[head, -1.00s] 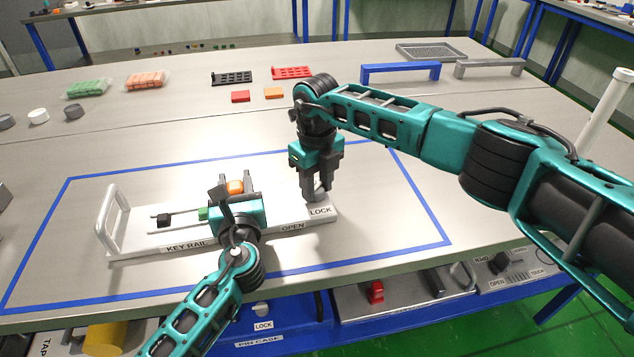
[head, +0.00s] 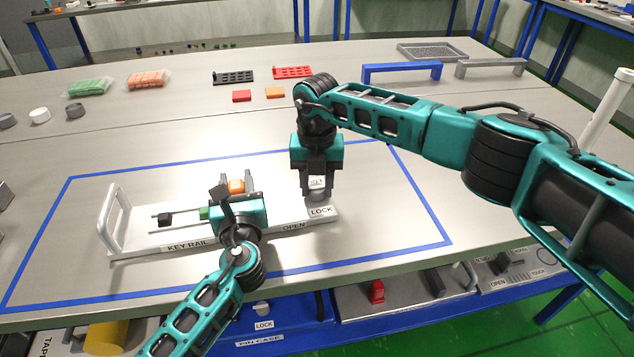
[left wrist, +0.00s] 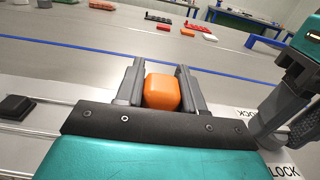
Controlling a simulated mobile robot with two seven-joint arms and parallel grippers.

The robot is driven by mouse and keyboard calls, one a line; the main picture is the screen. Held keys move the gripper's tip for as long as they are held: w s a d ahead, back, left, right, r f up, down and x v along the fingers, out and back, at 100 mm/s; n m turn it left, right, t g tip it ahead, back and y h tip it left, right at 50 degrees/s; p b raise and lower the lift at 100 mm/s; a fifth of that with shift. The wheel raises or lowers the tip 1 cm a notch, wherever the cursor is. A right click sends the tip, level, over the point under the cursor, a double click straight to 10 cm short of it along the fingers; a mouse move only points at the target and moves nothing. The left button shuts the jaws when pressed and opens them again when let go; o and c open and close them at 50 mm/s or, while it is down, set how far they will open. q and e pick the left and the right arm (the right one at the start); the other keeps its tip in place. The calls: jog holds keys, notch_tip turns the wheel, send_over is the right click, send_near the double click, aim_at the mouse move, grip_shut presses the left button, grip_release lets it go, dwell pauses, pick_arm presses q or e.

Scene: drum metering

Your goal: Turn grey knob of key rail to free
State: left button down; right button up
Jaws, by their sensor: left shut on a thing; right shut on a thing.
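The white key rail (head: 150,240) lies inside the blue tape outline. Its round grey knob (head: 317,195) is at the right end, next to a LOCK label. My right gripper (head: 317,187) points down and is shut on the grey knob, one finger on either side. My left gripper (head: 236,189) is shut on an orange block (head: 236,186) on the rail; the block (left wrist: 162,92) sits between the fingers in the left wrist view. My left gripper's body hides the rail's middle.
A white handle (head: 106,218) stands up at the rail's left end. Bags, small plates, a blue bracket (head: 402,68) and a tray (head: 432,52) lie at the back. The table between them and the rail is clear. Below the front edge are more devices on a shelf.

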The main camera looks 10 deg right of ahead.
aim_at(317, 189)
pick_arm(q)
jog(key=shift+f, duration=0.1)
pick_arm(e)
jog(key=shift+w+r, duration=0.1)
dwell(0.3)
jog(key=o, duration=1.1)
jog(key=shift+c, duration=0.2)
notch_tip(317, 189, up, 12)
pick_arm(q)
jog(key=c, duration=0.6)
grip_release()
